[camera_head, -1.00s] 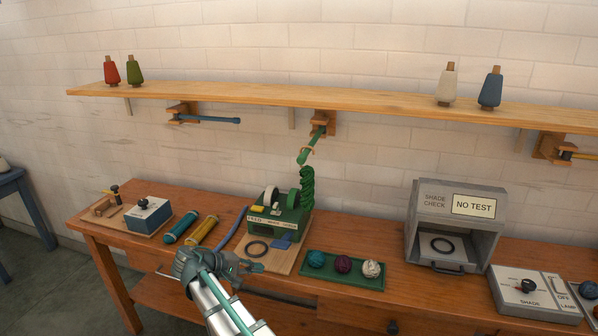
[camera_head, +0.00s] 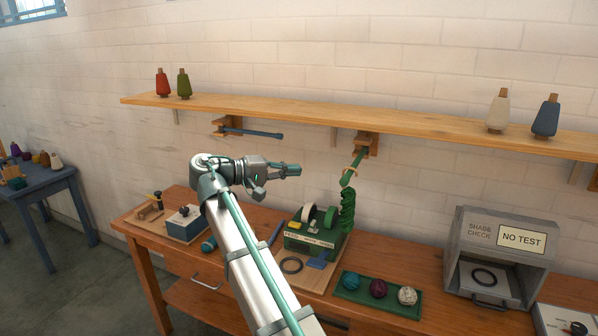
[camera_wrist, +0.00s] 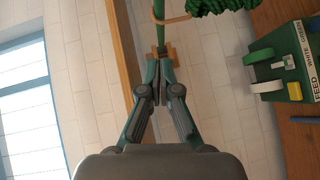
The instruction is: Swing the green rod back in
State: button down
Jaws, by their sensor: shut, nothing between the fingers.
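The green rod (camera_head: 358,161) sticks out from a wooden wall bracket (camera_head: 368,143) under the shelf. It has a tan collar, and a dark green skein (camera_head: 347,212) hangs at its outer end. In the wrist view the green rod (camera_wrist: 159,32) runs up from just beyond my fingertips, with the skein (camera_wrist: 222,5) at the top edge. My gripper (camera_head: 298,170) is shut and empty, to the left of the rod, pointing right. The head view shows a gap between them. In the wrist view its fingertips (camera_wrist: 160,66) overlap the bracket area; I cannot tell the depth.
A blue rod (camera_head: 252,132) lies along the wall to the left under the shelf (camera_head: 300,112). Below stand the green feed machine (camera_head: 313,240), a green tray (camera_head: 378,300) of yarn balls and the grey shade-check box (camera_head: 505,225). The air left of the skein is open.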

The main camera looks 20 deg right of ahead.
jog(key=s+d+f+p, duration=0.2)
jog(key=d+p, duration=0.1)
jog(key=d, duration=0.8)
jog(key=shift+s, duration=0.2)
